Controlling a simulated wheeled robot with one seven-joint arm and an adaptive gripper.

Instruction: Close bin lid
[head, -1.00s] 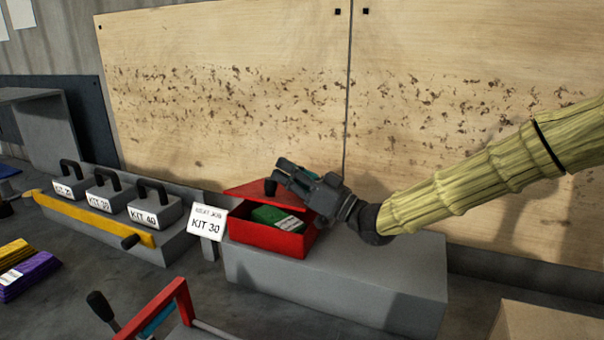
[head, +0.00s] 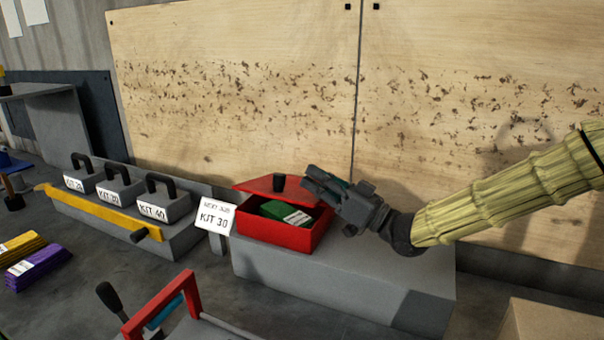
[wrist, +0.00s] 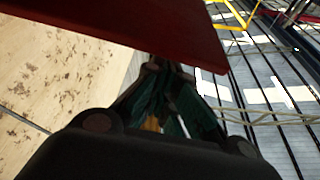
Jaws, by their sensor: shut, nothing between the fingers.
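The red bin (head: 285,235) stands on a grey block, with a green item (head: 283,212) bearing a white label inside. My gripper (head: 310,178) is shut and empty, at the right end of the lid. In the wrist view the lid (wrist: 130,28) fills the upper part, close over the shut fingertips (wrist: 165,65). I cannot tell whether the fingers touch the lid.
A white KIT 30 sign (head: 215,218) stands left of the bin. Several labelled kit weights (head: 165,205) and a yellow bar (head: 100,212) lie further left. A red-framed tool (head: 165,305) is in front. A wooden panel (head: 240,90) rises behind. The grey block (head: 345,280) has bare room at right.

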